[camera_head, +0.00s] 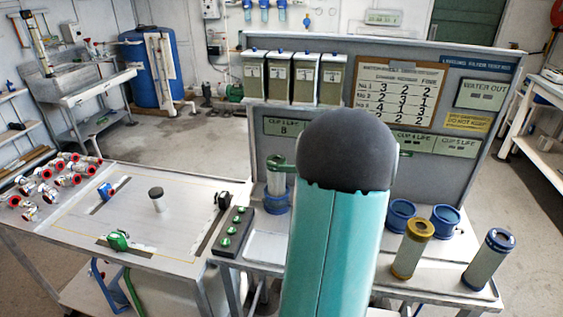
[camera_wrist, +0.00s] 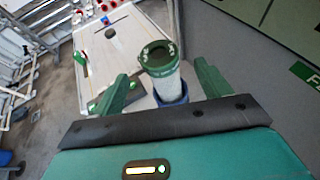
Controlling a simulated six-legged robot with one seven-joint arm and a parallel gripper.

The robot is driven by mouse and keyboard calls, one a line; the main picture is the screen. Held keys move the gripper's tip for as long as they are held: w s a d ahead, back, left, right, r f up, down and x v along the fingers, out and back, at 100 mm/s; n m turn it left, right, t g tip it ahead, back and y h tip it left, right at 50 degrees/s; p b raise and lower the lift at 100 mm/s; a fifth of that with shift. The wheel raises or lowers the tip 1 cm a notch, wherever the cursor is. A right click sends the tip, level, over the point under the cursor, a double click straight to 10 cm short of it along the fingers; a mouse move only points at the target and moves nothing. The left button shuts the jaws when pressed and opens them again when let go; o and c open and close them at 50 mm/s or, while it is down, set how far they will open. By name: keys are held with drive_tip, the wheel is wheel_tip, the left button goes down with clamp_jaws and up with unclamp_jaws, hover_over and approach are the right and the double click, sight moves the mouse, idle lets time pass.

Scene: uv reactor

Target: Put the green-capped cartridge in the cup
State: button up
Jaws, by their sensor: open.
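The green-capped cartridge (camera_wrist: 162,78) stands upright between my fingers in the wrist view. Its lower end is inside or directly above a blue cup (camera_wrist: 172,99); the cup's rim shows around its base. In the head view the cartridge (camera_head: 277,185) and the blue cup (camera_head: 277,204) show left of my arm, with the cartridge seeming to sit in the cup. My gripper (camera_wrist: 161,71) is open, one finger on each side of the cartridge, with visible gaps. In the head view my arm hides most of the gripper.
Two more blue cups (camera_head: 401,214) (camera_head: 445,218) stand right of my arm. A yellow-capped cartridge (camera_head: 412,249) and a blue-capped cartridge (camera_head: 488,259) stand in front of them. A grey panel (camera_head: 470,150) rises behind. A dark button box (camera_head: 232,233) lies left.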

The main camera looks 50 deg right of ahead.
drive_tip(key=w+a+r+n+g+y, duration=0.15)
drive_tip(key=a+n, duration=0.35)
drive_tip(key=a, duration=0.5)
drive_tip(key=w+a+r+n+g+y, duration=0.1)
drive_tip(key=a+n+g, duration=0.3)
drive_tip(key=a, duration=0.5)
drive_tip(key=w+a+r+n+g+y, duration=0.1)
drive_tip(key=w+a+r+n+y, duration=0.1)
drive_tip(key=a+n, duration=0.6)
drive_tip(key=s+a+n+h, duration=0.1)
drive_tip(key=s+a+n, duration=0.2)
drive_tip(key=a+n, duration=0.3)
drive_tip(key=s+a+n+g+h, duration=0.1)
drive_tip(key=s+a+n+h, duration=0.1)
drive_tip(key=s+a+n, duration=0.2)
drive_tip(key=s+a+n+h, duration=0.1)
drive_tip(key=s+a+n, duration=0.3)
drive_tip(key=a+n, duration=0.4)
drive_tip(key=a+f, duration=0.1)
drive_tip(key=a, duration=0.2)
drive_tip(key=shift+n+h, duration=0.35)
drive_tip(key=shift+n, duration=0.05)
